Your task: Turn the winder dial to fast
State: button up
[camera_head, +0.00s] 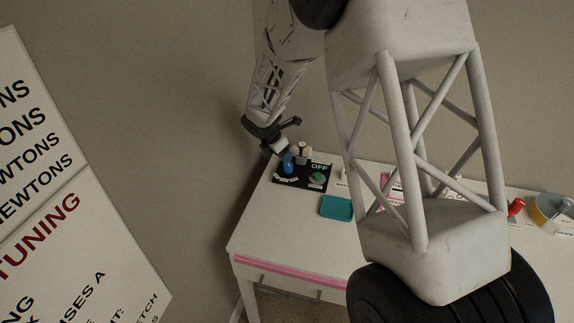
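A black panel (296,182) lies on the back left part of the white table and carries small white labels. I cannot tell which of these is the winder dial. My gripper (280,152) is just above and behind the blue knob; whether it touches the knob or is open is too small to tell.
A teal block (336,208) lies in front of the panel. My arm hides the middle of the table (262,232). A red piece (516,206) and a yellow-and-grey round item (548,212) are at the right. A large sign (60,200) stands at the left.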

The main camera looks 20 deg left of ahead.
aim_at(288, 167)
jog(key=shift+f, duration=0.15)
jog(key=shift+x, duration=3.75)
jog(key=c, duration=0.9)
